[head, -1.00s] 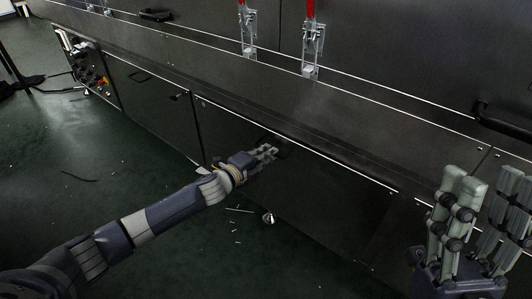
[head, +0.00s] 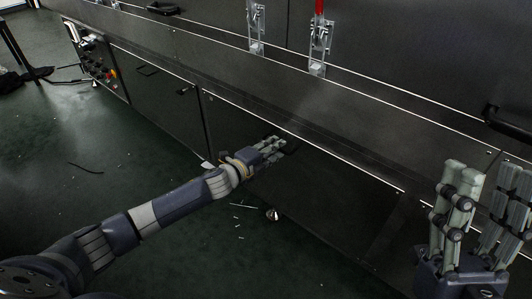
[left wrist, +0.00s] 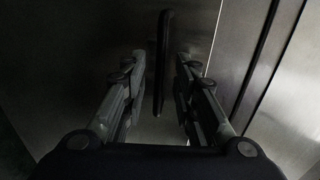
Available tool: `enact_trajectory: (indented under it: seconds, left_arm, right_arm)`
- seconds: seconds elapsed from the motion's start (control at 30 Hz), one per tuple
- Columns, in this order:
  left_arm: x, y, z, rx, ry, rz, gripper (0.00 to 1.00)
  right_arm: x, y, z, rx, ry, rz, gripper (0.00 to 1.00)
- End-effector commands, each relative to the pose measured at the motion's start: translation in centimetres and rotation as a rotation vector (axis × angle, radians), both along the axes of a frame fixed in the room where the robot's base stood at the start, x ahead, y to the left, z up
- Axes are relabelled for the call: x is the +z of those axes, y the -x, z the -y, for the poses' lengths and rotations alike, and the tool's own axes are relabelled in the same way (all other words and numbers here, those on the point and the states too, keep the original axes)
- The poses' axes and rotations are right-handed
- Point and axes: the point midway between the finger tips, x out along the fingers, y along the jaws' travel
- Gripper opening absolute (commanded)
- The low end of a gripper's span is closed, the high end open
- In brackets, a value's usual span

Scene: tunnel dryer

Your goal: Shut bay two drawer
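The drawer front (head: 330,190) is a dark panel low on the dryer, in the middle of the head view. Its black handle (head: 292,148) is partly covered by my left gripper (head: 278,147). In the left wrist view the handle (left wrist: 163,62) is a dark upright bar between the two fingers of the left gripper (left wrist: 155,62). The fingers are open, one on each side, with a visible gap to the bar. I cannot tell how far out the drawer stands. My right gripper (head: 485,195) is open and empty at the lower right.
Another dark panel (head: 155,100) with a handle is to the left, then a control panel (head: 95,60) with buttons. Latches (head: 320,45) stand above the ledge. A levelling foot (head: 273,214) and thin scraps are on the green floor (head: 140,180), which is mostly clear.

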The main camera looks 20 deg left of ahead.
Motion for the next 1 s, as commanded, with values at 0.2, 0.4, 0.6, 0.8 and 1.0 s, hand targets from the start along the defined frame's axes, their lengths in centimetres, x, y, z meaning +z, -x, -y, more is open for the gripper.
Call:
enact_trajectory:
  seconds: [0.2, 0.4, 0.6, 0.8, 1.0]
  left_arm:
    - [0.5, 2.6, -1.0, 0.0, -0.002, -0.002, 0.27]
    - [1.2, 6.3, -2.2, -0.001, -0.001, -0.003, 0.27]
    - [1.9, 9.0, -3.2, 0.0, -0.001, -0.002, 0.27]
    - [2.3, 10.4, -3.7, -0.001, 0.0, 0.0, 0.27]
    - [2.4, 10.6, -3.8, 0.0, 0.0, 0.001, 0.27]
  right_arm:
    - [0.0, 0.0, 0.0, 0.0, 0.0, 0.0, 0.47]
    - [0.0, 0.0, 0.0, 0.0, 0.0, 0.0, 0.47]
    - [0.0, 0.0, 0.0, 0.0, 0.0, 0.0, 0.47]
    - [0.0, 0.0, 0.0, 0.0, 0.0, 0.0, 0.47]
    - [0.0, 0.0, 0.0, 0.0, 0.0, 0.0, 0.47]
